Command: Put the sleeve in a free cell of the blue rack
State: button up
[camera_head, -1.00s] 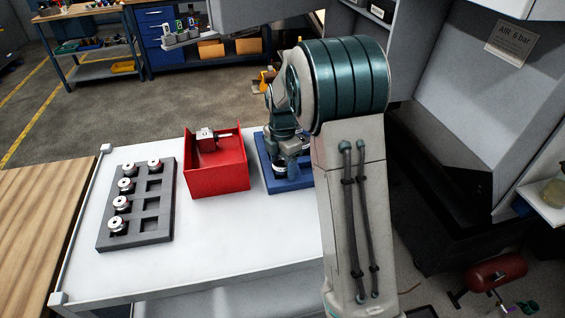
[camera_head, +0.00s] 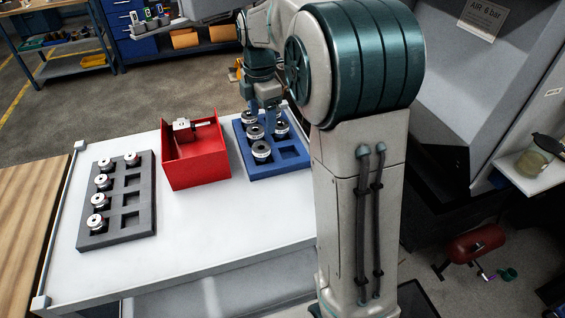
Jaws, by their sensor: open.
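The blue rack (camera_head: 272,173) stands at the right of the white table. Several metal sleeves sit in its cells: a file of them along the left side, and one sleeve (camera_head: 281,130) in the right column. The front right cells (camera_head: 290,152) look empty. My gripper (camera_head: 268,106) is open above the far part of the rack, close behind that right-column sleeve. No sleeve shows between its fingers, though they are small and partly confused with the rack behind.
A red box (camera_head: 197,168) with a metal part (camera_head: 183,127) in it stands left of the blue rack. A dark grey rack (camera_head: 118,238) further left holds several sleeves. The front of the white table (camera_head: 200,225) is clear. My arm covers the table's right side.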

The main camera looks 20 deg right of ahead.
jog(key=s+f+m+t, duration=0.2)
jog(key=s+m, duration=1.8)
jog(key=s, duration=0.5)
jog(key=shift+f+m+t, duration=0.2)
jog(key=shift+m+t, duration=0.1)
jog(key=shift+t, duration=0.1)
